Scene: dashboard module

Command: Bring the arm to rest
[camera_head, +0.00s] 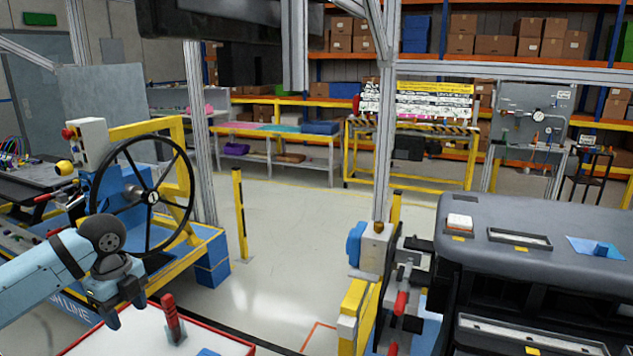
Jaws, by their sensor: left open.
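My left arm comes in from the left edge, and its gripper (124,306) hangs over the white, red-edged table (215,343) at the lower left. The gripper is open, with its fingers pointing down and nothing seen between them. A red-handled tool (172,318) stands upright on the table just right of the fingers, apart from them as far as I can tell. My right gripper is not in view.
A black handwheel (150,197) on a blue and yellow stand is behind my left gripper. The dark dashboard module (500,225) fills the right side, beside a fixture with red handles (400,302). A yellow post (240,215) stands mid-floor. Open floor lies between.

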